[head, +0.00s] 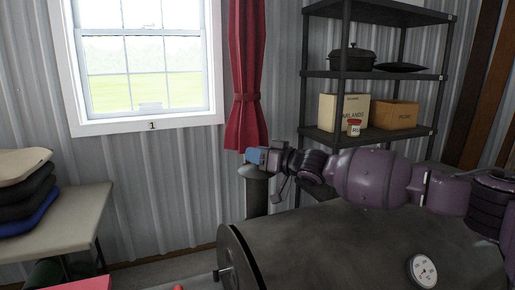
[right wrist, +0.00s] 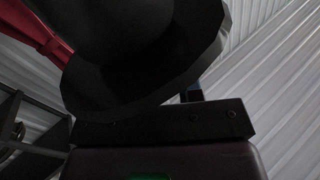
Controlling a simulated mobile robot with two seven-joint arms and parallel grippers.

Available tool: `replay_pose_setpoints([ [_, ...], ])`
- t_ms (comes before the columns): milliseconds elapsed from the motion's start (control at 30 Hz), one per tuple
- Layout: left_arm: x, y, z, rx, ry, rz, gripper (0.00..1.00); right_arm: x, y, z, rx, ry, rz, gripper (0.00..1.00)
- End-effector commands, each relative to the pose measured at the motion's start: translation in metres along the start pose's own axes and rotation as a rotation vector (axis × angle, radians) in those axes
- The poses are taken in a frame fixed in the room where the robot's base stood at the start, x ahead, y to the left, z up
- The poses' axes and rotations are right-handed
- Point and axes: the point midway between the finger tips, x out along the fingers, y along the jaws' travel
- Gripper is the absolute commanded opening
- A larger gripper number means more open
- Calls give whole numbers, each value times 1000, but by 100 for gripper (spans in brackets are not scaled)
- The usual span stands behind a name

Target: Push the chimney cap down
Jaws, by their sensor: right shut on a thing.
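The smoker (head: 350,240) is a dark barrel with a round dial on its front. Its dark chimney (head: 257,197) stands at the barrel's far left, topped by a wider chimney cap (head: 246,173). My right gripper (head: 257,157), with blue fingertips, is at the top of the cap and is shut on it. In the right wrist view the dark cap (right wrist: 130,65) fills much of the picture, close in front of the gripper, and hides most of the fingers. Whether there is a gap under the cap is hard to tell. My left gripper is not in view.
A black shelf rack (head: 385,76) with boxes and a pot stands behind my right arm. A red curtain (head: 246,80) hangs just behind the chimney. A table (head: 75,215) with stacked cushions (head: 25,190) is at the left. Open floor shows between table and smoker.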

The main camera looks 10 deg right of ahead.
Motion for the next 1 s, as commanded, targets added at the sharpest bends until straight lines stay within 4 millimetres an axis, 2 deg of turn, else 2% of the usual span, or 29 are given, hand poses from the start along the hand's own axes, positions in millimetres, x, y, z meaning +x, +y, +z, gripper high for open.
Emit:
replay_pose_setpoints([
  [33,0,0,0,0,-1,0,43,0,1,6,2,-7,2,0],
  [200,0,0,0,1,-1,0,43,0,1,7,2,-11,2,0],
  [233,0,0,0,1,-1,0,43,0,1,8,2,-11,3,36],
  [367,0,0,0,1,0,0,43,0,1,7,2,-10,3,56],
  [767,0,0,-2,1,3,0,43,0,0,-3,-1,-6,2,58],
  [867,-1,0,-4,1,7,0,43,0,-3,-16,-3,-4,1,58],
  [1000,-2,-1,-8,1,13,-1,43,0,-9,-43,-6,-2,1,58],
])
